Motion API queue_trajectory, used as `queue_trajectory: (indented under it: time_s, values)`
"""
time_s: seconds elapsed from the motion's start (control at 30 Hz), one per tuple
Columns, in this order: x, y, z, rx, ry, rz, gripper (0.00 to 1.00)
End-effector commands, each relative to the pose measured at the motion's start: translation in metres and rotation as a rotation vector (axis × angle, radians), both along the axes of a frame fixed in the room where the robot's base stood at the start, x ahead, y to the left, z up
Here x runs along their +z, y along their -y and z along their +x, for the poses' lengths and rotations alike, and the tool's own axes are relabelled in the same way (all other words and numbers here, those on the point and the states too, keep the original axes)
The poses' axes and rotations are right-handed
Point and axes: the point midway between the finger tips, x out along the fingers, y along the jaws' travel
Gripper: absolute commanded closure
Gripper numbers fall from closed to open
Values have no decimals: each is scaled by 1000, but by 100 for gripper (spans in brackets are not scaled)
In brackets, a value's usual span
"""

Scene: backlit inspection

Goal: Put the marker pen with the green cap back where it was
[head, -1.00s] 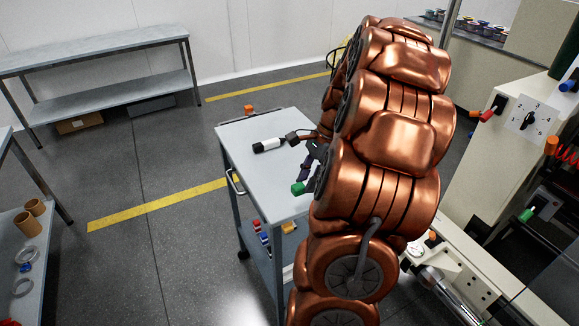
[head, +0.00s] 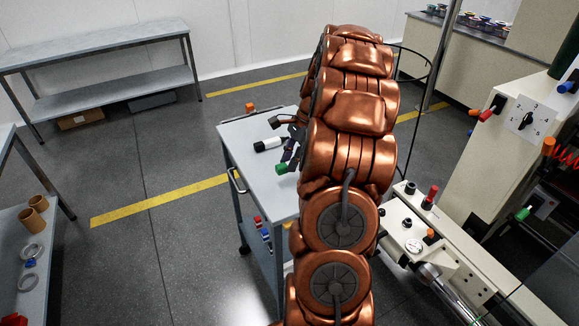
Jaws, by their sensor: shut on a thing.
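The marker pen with the green cap (head: 282,168) shows in the head view over the right part of the grey cart's top (head: 240,135). Only its green end shows clearly; the rest is hidden by my gripper and arm. My gripper (head: 291,156) is shut on the pen, partly hidden behind my copper-coloured arm. I cannot tell whether the pen is touching the cart top or held above it.
A black-and-white cylinder (head: 268,144) lies on the cart top, just beyond the green cap. The cart's left and front top is bare. A cream machine bed (head: 415,235) stands to the right. Red and blue items (head: 262,228) sit on the cart's lower shelf.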

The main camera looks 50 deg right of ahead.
Motion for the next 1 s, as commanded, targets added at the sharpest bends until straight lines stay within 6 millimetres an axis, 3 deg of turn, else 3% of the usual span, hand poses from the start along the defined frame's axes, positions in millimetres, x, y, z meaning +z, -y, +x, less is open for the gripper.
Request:
queue_trajectory:
  time_s: [0.5, 0.97, 1.0]
  values:
    - [-28, 1, 4, 0, 1, -1, 99]
    - [-33, 1, 4, 0, 1, 0, 99]
    - [-33, 1, 4, 0, 1, 0, 71]
